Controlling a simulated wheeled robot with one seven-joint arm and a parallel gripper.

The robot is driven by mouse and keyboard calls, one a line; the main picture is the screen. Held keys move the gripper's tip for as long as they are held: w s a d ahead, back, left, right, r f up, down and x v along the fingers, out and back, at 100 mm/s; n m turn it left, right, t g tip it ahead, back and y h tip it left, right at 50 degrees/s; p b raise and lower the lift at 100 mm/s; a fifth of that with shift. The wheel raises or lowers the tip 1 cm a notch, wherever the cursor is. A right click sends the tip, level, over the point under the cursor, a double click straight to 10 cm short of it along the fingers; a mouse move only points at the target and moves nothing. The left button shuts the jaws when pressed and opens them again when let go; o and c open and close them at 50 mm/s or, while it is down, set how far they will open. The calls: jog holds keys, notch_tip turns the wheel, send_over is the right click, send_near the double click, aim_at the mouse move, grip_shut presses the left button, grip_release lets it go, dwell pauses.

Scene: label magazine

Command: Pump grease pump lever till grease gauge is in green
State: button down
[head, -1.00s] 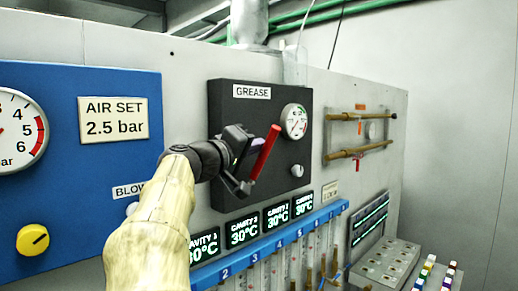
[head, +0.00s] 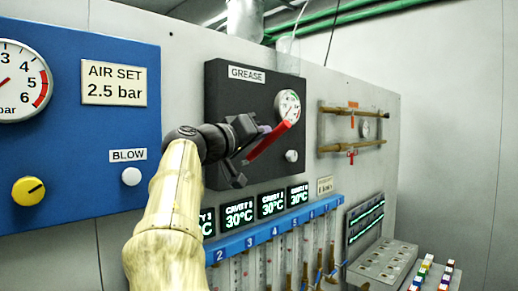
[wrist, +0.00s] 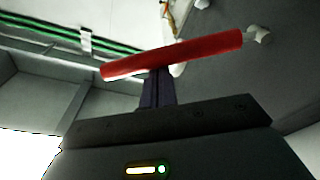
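The grease panel (head: 225,85) is a black box on the grey wall, labelled GREASE. Its white round gauge (head: 287,101) has small green and red marks; the lever partly covers its lower edge, and I cannot read the needle. The red pump lever (head: 270,140) slants up to the right in front of the panel, its upper end by the gauge. My gripper (head: 262,131) is at the lever. In the wrist view the red lever (wrist: 190,52) lies across the tips of my closed-together fingers (wrist: 157,90), seemingly touching them and not between them.
A white knob (head: 292,156) sits below the gauge. Temperature displays (head: 270,204) and a blue flow-tube rail (head: 270,232) lie under the panel. The blue air panel (head: 75,170) is to the left. Brass pipes (head: 350,148) are on the right wall section.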

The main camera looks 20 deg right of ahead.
notch_tip(320, 180, down, 5)
jog(key=s+d+m+g+h+b, duration=0.1)
jog(key=s+m+b, duration=0.1)
jog(key=m+b, duration=0.5)
jog(key=b, duration=0.2)
jog(key=shift+s+d+f+b, duration=0.2)
jog(key=shift+b, duration=0.2)
jog(key=shift+s, duration=0.1)
jog(key=shift+a+f, duration=0.1)
jog(key=shift+f, duration=0.05)
jog(key=r+b+v, duration=0.1)
jog(key=b+v, duration=0.1)
jog(key=v, duration=0.7)
jog(key=shift+s+a+f, duration=0.25)
jog(key=shift+a, duration=0.1)
jog(key=shift+w, duration=0.1)
